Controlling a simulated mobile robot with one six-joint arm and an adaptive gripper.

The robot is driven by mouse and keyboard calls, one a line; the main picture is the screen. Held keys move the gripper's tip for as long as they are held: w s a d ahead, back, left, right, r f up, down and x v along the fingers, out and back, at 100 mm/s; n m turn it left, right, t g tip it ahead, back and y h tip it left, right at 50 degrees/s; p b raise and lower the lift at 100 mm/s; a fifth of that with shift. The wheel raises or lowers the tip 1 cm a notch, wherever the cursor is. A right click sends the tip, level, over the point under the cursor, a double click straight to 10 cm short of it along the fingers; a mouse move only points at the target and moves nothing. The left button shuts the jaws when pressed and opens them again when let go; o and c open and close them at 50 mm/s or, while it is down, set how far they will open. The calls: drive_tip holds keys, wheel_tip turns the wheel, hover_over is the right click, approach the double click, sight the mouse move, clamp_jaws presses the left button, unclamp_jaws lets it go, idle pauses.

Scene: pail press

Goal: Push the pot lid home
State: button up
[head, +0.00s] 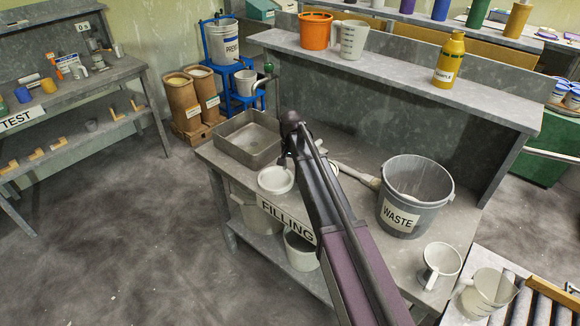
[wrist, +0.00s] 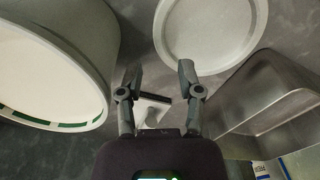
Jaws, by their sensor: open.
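A round white lid (head: 275,180) with a raised rim lies at the filling bench's front, just right of the metal basin. In the wrist view the lid (wrist: 211,30) is at the top, partly cut off by the frame edge. Whether it sits fully down on a pot, or is tilted, I cannot tell. My gripper (wrist: 161,70) is open and empty, its fingertips apart, with the right one close to the lid's lower edge in the picture. Contact is not clear. In the head view my arm hides part of the bench near the lid.
The metal basin (head: 247,138) is left of the lid. A grey waste bucket (head: 415,196) stands at the right, with a pale-handled tool (head: 357,174) between. A raised shelf (head: 395,64) runs behind.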

sight(291, 181)
drive_tip(key=shift+f+b, duration=2.85)
drive_tip(key=shift+f, duration=0.35)
drive_tip(key=shift+r, duration=0.15)
clamp_jaws()
